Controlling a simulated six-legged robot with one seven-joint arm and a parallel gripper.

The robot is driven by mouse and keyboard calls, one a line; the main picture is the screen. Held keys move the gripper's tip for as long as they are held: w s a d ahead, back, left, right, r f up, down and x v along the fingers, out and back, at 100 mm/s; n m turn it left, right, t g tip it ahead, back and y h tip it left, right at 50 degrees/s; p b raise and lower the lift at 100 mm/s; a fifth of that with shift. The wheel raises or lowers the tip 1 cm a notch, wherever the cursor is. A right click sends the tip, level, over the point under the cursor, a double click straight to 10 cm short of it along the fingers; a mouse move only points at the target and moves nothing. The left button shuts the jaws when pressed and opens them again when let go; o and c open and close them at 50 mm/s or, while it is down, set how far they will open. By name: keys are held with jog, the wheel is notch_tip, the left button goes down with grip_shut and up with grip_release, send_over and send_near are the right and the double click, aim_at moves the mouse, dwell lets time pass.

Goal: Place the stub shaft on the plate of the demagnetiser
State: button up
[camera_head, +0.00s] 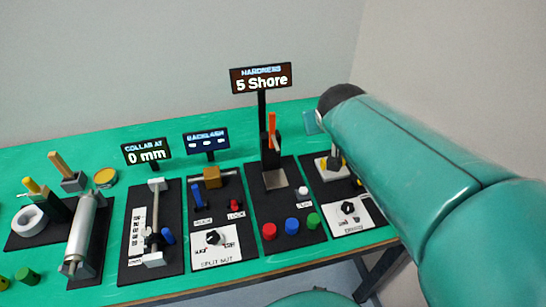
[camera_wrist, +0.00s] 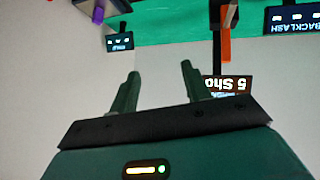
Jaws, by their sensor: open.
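My gripper (camera_wrist: 157,78) is open in the wrist view, with nothing between its two dark green fingers. In the head view my arm covers the right side, and the fingers cannot be made out. The rightmost station has a pale plate (camera_head: 322,167) with a dark and yellow part on it, and a knob panel (camera_head: 349,215) in front. It may be the demagnetiser, but its label is too small to read and my arm hides part of it. I cannot tell which object is the stub shaft.
The hardness station (camera_head: 275,180) has a tall post and display (camera_head: 261,78), with red (camera_head: 269,231), blue (camera_head: 292,225) and green (camera_head: 313,221) pieces in front. The split-nut station (camera_head: 212,240) and collar station (camera_head: 140,267) stand left. A grey roller (camera_head: 84,232) lies farther left.

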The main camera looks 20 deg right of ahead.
jog(key=s+a+f+n+g+y, duration=0.2)
jog(key=s+a+y, duration=0.2)
jog(key=s+a, duration=0.8)
jog(key=a, duration=0.2)
jog(key=shift+a+g, duration=0.3)
jog(key=shift+a, duration=0.05)
jog(key=shift+c, duration=1.3)
jog(key=shift+d, duration=0.1)
jog(key=shift+d, duration=0.15)
